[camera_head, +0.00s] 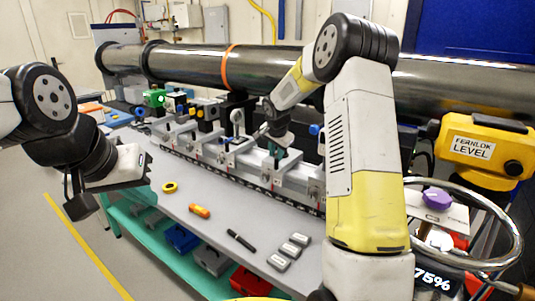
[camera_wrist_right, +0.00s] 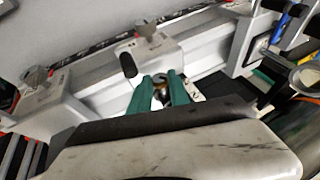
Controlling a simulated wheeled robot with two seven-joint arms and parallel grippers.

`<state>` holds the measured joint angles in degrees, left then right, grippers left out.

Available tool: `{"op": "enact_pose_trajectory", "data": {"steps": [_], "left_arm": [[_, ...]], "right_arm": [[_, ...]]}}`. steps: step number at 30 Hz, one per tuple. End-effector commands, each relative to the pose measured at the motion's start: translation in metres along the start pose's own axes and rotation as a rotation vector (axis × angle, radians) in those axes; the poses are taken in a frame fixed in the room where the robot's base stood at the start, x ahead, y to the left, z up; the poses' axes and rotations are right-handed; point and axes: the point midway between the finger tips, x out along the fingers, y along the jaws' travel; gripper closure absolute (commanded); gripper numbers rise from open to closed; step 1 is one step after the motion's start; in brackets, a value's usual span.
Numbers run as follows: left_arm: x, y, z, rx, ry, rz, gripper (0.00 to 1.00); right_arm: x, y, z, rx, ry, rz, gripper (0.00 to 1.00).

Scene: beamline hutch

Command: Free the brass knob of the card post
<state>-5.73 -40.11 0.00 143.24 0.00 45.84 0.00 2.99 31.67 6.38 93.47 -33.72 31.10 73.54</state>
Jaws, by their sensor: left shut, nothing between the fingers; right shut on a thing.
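My right gripper (camera_head: 277,150) reaches down to the row of grey-white carriages on the rail. In the right wrist view its green fingers (camera_wrist_right: 164,92) are shut on a small brass-coloured knob (camera_wrist_right: 160,94), mostly hidden between them. The knob is at the front of a pale carriage block (camera_wrist_right: 130,68). I cannot make out the card post itself; the fingers cover much of that spot. My left gripper (camera_head: 80,204) is shut and empty, hanging at the left, away from the rail.
A dark beam pipe (camera_head: 190,62) runs behind the rail. A yellow level (camera_head: 484,147) and a steel ring handle (camera_head: 512,215) stand at the right. On the grey bench lie a yellow tape (camera_head: 169,187), an orange tool (camera_head: 199,211), a black marker (camera_head: 241,240) and small grey blocks (camera_head: 289,250).

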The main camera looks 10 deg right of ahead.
Motion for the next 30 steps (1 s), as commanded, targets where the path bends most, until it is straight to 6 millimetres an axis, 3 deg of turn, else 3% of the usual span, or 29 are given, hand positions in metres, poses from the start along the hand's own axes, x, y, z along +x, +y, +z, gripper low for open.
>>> {"op": "enact_pose_trajectory", "data": {"steps": [30], "left_arm": [[0.0,0.0,0.0,0.0,0.0,0.0,1.0]], "right_arm": [[0.004,-0.014,0.002,-0.222,0.001,0.53,1.0]]}}
